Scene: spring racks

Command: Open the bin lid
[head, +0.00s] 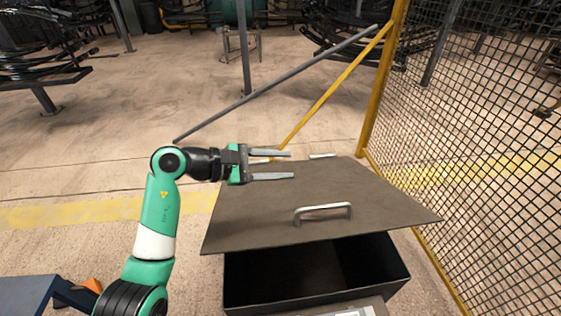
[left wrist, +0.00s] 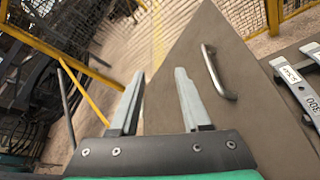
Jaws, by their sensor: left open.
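The bin lid (head: 265,220) is a flat dark brown-grey panel with a silver bar handle (head: 323,210) near its front edge. It sits over the black bin (head: 310,293), with the dark inside showing below its front edge, so the lid looks partly raised. My left gripper (head: 292,165) is open and empty over the back left part of the lid, apart from the handle. In the left wrist view, the lid (left wrist: 185,110) and handle (left wrist: 218,72) lie right of the open fingers (left wrist: 160,75). I cannot tell whether a finger touches the lid. My right gripper is not in view.
A yellow-framed mesh fence (head: 480,130) stands close on the right, with a yellow slanted brace (head: 335,88) and a grey bar (head: 270,90) behind the lid. A labelled grey item (head: 355,308) is at the front edge. Open floor (head: 90,160) lies to the left.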

